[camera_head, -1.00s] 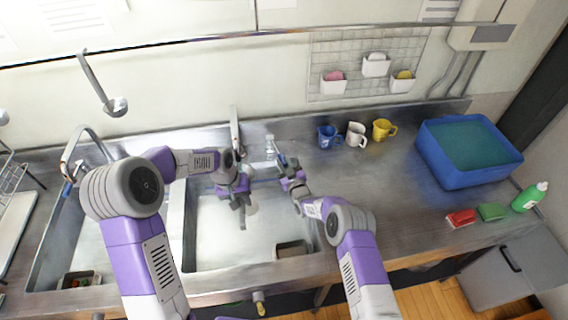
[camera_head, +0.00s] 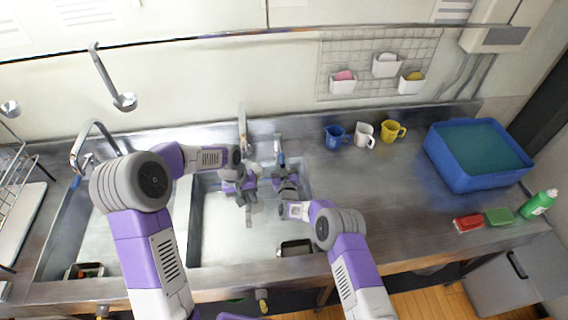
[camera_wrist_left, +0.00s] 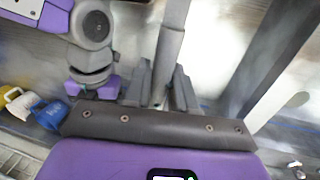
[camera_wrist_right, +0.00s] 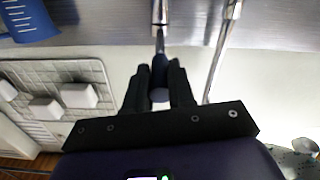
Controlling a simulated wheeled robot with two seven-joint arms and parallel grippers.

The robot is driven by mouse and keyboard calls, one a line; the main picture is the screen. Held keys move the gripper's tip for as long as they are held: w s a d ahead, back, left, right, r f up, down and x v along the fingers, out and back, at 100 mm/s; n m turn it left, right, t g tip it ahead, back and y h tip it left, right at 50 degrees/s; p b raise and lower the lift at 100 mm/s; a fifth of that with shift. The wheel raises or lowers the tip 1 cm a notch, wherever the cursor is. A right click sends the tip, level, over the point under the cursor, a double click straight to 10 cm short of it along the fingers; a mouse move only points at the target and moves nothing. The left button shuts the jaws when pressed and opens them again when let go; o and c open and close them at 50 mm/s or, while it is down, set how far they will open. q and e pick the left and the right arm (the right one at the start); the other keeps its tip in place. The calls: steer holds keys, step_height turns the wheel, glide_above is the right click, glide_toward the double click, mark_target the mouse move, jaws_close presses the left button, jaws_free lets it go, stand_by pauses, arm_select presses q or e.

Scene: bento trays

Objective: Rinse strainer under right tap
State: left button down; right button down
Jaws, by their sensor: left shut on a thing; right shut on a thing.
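The right tap (camera_head: 243,128) stands at the back of the sink, its chrome spout also in the right wrist view (camera_wrist_right: 224,45). My right gripper (camera_wrist_right: 160,85) is shut on the dark blue end of the tap lever (camera_wrist_right: 160,62), whose blue part also shows in the head view (camera_head: 281,158). My left gripper (camera_head: 246,194) is over the right basin, shut on a grey bar, seemingly the strainer handle (camera_wrist_left: 168,50). The strainer bowl is largely hidden in the head view; a speckled white piece (camera_wrist_right: 300,158) at the right wrist view's corner may be it. Water flow cannot be made out.
Blue, white and yellow mugs (camera_head: 363,134) stand right of the sink. Farther right are a blue tub (camera_head: 478,178), red and green sponges (camera_head: 468,223) and a green bottle (camera_head: 538,204). The left tap (camera_head: 82,150) and dish rack (camera_head: 15,175) are at left.

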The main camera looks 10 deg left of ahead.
arm_select(q)
steer(key=shift+a, duration=0.1)
arm_select(e)
steer(key=c, duration=1)
jaws_free()
steer(key=shift+a, duration=0.15)
steer(key=shift+o, duration=0.2)
steer(key=v, duration=1.2)
arm_select(q)
steer(key=s+d+b, duration=0.2)
steer(key=s+d, duration=0.3)
steer(key=d, duration=0.1)
steer(key=shift+d, duration=0.15)
arm_select(e)
steer(key=shift+f, duration=0.95)
